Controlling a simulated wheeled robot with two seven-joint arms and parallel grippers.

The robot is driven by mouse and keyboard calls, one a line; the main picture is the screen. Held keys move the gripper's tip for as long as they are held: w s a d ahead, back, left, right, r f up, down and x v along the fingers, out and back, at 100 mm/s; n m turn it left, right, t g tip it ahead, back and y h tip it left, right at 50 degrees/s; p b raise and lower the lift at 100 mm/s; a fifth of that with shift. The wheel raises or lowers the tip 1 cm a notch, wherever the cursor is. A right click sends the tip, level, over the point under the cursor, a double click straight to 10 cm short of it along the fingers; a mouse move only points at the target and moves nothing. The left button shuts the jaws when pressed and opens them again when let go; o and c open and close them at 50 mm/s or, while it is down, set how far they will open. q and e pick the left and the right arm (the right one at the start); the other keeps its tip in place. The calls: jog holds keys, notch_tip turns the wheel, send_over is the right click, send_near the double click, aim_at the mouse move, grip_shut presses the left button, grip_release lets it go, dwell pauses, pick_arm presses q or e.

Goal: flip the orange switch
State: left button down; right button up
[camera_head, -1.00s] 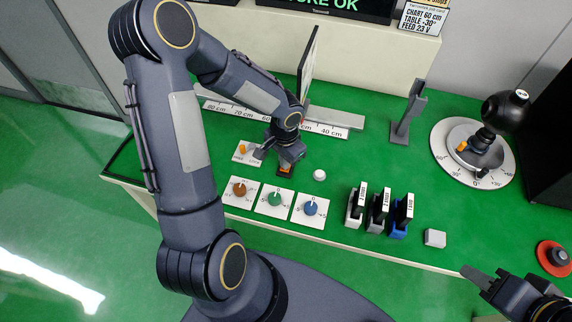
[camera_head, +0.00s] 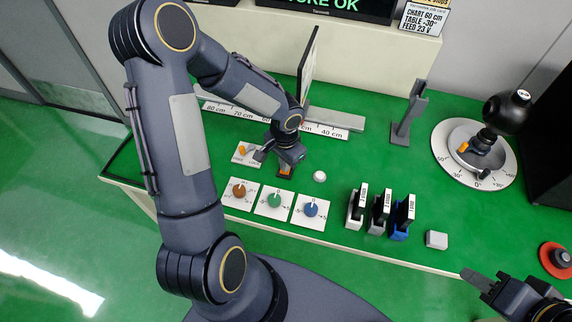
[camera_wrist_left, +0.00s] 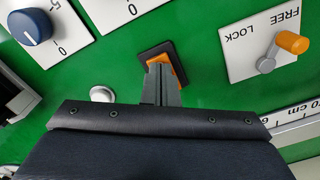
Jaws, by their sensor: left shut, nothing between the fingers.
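The orange switch (camera_wrist_left: 181,70) is a rocker in a dark frame on the green bench, seen in the left wrist view. In the head view the orange switch (camera_head: 285,170) shows just below my left gripper (camera_head: 283,162). In the left wrist view the shut fingers of my left gripper (camera_wrist_left: 160,72) are over the rocker and hide part of it. I cannot tell whether they touch it. My right gripper (camera_head: 476,277) is at the lower right in the head view, away from the switch; its finger gap cannot be made out.
A FREE/LOCK plate with an orange lever (camera_wrist_left: 292,42) lies beside the switch. Brown (camera_head: 239,190), green (camera_head: 274,200) and blue (camera_head: 310,209) knobs stand in front. A white button (camera_head: 320,176) is to the right. A ruler (camera_head: 325,131) lies behind.

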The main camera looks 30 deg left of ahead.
pick_arm(q)
jog(key=shift+r+p, duration=2.15)
jog(key=shift+r, duration=1.1)
jog(key=s+r+n+t, duration=0.25)
jog(key=s+r, duration=0.35)
jog(key=r, duration=0.6)
jog(key=s+d+r+n+t+h, duration=0.2)
jog(key=s+r, duration=0.5)
jog(key=s, duration=0.4)
jog(key=shift+d+t+h, duration=0.55)
jog(key=shift+d+h, duration=0.35)
jog(key=shift+d, duration=0.25)
jog(key=shift+r+n, duration=0.1)
jog(key=shift+n, duration=0.15)
